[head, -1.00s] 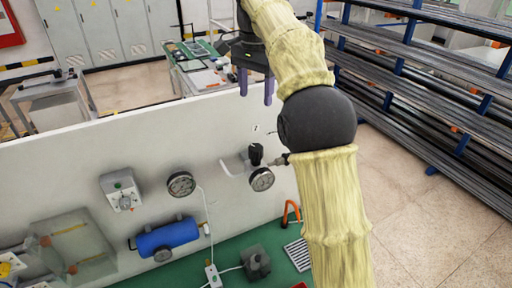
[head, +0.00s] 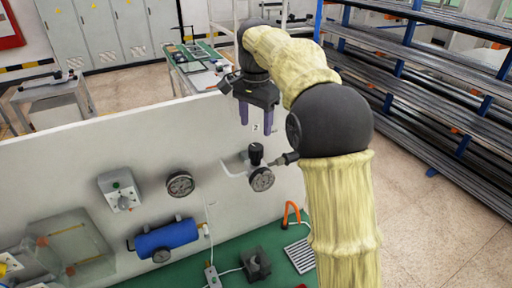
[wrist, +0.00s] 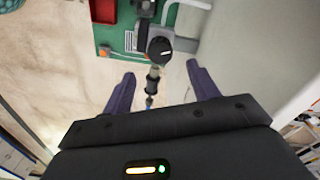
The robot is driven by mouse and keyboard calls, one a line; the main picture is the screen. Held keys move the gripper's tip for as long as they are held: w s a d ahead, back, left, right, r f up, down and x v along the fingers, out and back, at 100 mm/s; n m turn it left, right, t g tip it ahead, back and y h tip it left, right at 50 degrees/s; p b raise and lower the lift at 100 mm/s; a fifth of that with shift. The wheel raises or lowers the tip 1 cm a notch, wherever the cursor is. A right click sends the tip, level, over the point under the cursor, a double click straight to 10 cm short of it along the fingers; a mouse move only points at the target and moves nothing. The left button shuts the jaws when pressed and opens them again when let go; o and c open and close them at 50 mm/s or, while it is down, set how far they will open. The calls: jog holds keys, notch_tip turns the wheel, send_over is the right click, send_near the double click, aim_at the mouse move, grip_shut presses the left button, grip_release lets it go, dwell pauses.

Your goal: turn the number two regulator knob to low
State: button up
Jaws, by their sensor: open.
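The number two regulator has a black knob (head: 256,152) on top, below a small "2" label (head: 256,128) on the white panel. In the wrist view the knob (wrist: 160,50) shows from above with a pale pointer line. A round gauge (head: 261,179) sits just under it. My gripper (head: 256,124) is open and empty above the knob, fingers pointing down. In the wrist view the gripper (wrist: 160,72) has its purple fingers spread to either side of the knob's line, with the knob beyond the tips and apart from them. The markings around the knob are too small to read.
Another gauge (head: 180,184), a grey box with a dial (head: 121,190) and a blue cylinder (head: 168,238) are to the left on the panel (head: 70,150). A pipe fitting (head: 284,159) adjoins the regulator on the right. An orange hook (head: 291,211) stands below.

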aim_at(256, 146)
notch_tip(256, 146, down, 9)
jog(key=shift+r+p, duration=0.15)
jog(key=shift+p, duration=0.6)
jog(key=shift+c, duration=0.3)
jog(key=c, duration=0.9)
